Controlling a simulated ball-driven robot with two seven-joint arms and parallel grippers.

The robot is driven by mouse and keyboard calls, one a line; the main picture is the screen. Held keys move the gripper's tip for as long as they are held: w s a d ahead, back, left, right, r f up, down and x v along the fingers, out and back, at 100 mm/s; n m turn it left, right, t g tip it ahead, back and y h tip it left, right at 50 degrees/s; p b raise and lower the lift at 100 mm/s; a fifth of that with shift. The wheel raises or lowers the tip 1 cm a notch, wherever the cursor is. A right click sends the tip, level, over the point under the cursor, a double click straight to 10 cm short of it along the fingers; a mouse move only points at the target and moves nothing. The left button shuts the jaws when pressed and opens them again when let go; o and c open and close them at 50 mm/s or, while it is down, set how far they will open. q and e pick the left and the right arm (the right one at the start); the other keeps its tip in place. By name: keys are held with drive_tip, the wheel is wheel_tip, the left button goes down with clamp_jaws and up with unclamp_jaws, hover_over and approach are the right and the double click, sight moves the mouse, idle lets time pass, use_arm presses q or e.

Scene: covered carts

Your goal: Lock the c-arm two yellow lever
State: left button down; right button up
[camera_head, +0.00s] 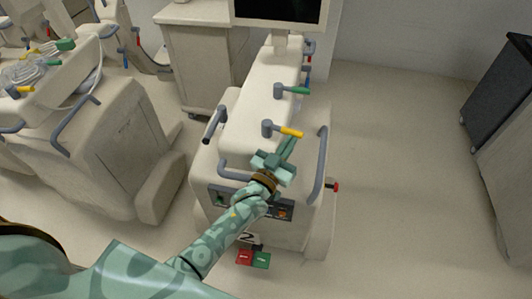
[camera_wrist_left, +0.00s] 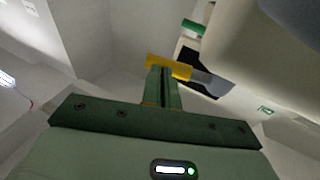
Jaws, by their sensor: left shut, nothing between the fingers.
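The c-arm cart (camera_head: 262,97) marked 2 stands in the middle of the head view, cream with grey rails. Its yellow lever (camera_head: 292,132) sticks out to the right from a grey hub (camera_head: 267,128) on the sloping top. My left gripper (camera_head: 291,143) is shut and empty, its fingertips right beside the yellow lever, on the near side. In the left wrist view the closed fingers (camera_wrist_left: 161,84) reach up to the yellow lever (camera_wrist_left: 170,67); I cannot tell whether they touch. My right gripper is not in view.
A green lever (camera_head: 298,90) sits farther up the same cart. A grey handrail (camera_head: 321,160) rises right of my gripper, with a red knob (camera_head: 335,187) below. Another cart (camera_head: 95,140) stands at left, a dark-topped cabinet (camera_head: 500,80) at right. Floor between is clear.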

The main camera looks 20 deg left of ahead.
use_arm(q)
drive_tip(key=shift+x, duration=0.85)
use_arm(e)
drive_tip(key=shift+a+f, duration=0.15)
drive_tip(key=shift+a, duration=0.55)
use_arm(q)
drive_tip(key=shift+w+d, duration=0.1)
drive_tip(key=shift+d, duration=0.05)
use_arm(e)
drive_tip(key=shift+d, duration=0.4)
use_arm(q)
drive_tip(key=shift+f, duration=0.15)
